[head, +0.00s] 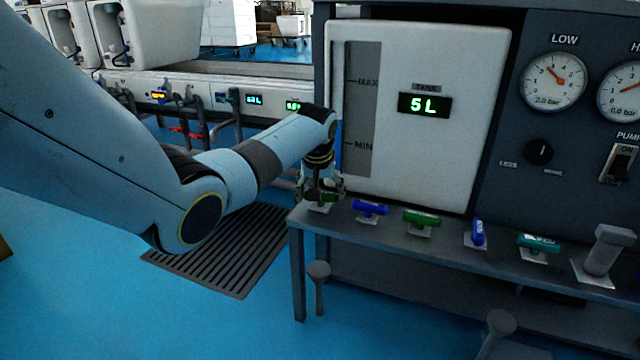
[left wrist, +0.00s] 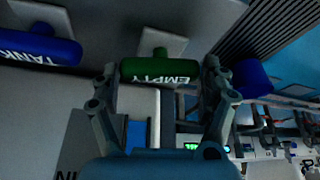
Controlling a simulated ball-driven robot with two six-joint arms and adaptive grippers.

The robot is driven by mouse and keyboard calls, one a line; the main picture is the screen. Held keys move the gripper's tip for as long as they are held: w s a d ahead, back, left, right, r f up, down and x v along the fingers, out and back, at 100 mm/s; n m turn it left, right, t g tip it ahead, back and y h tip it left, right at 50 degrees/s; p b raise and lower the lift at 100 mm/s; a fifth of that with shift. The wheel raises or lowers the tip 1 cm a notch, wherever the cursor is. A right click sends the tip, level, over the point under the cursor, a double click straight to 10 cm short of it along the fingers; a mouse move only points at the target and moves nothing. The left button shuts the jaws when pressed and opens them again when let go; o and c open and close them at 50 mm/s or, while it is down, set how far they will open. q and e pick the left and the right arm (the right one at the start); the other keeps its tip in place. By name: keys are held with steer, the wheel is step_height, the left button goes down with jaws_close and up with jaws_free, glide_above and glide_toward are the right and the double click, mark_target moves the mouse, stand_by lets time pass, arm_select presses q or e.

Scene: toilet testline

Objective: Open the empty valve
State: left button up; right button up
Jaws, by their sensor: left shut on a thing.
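The empty valve is a green handle (left wrist: 160,71) with white EMPTY lettering, centred in the left wrist view on a pale square plate. In the head view it is the leftmost valve on the grey bench and is largely hidden by my gripper. My left gripper (left wrist: 160,85) has one finger at each end of the handle and is shut on it. In the head view this gripper (head: 321,190) points down at the bench's left corner. The handle lies across the left wrist picture. My right gripper is in neither view.
A blue TANK valve (head: 369,208) stands just right of the empty valve. Further right are a green valve (head: 421,217), a turned blue valve (head: 478,233) and a teal valve (head: 538,244). The white tank (head: 430,150), reading 5 L, rises closely behind. A floor grate (head: 215,250) lies left.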

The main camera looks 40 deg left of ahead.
arm_select(q)
steer(key=shift+d+r+n+g+y+p, duration=0.15)
steer(key=shift+n+g+y+p, duration=0.15)
steer(key=shift+n+p, duration=0.65)
steer(key=shift+n, duration=0.95)
steer(key=shift+w+n+g+y, duration=0.1)
steer(key=shift+n+g+y, duration=0.35)
steer(key=shift+n, duration=0.45)
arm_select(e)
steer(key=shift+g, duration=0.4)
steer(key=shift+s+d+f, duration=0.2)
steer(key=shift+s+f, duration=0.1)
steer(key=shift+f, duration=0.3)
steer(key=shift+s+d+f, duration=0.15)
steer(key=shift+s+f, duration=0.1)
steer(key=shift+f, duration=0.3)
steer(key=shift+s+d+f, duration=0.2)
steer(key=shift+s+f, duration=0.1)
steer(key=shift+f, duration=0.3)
arm_select(q)
steer(key=o, duration=1.1)
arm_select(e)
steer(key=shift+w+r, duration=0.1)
